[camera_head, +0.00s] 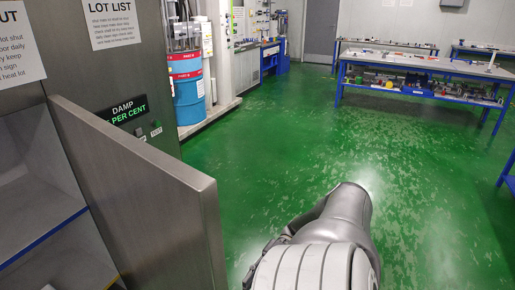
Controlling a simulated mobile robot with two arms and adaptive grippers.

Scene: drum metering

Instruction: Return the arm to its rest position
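One of my arms (320,250) shows at the bottom centre, grey and bent, over the green floor. I cannot tell for sure which arm it is. No gripper fingertips show, so both grippers are out of view. Nothing held by the arm can be seen.
A grey cabinet at the left has its thick metal door (150,190) standing open, left of my arm. Shelves show inside. Blue drums (189,97) stand behind it. A blue-framed workbench (420,85) stands at the back right. The green floor (260,150) between is clear.

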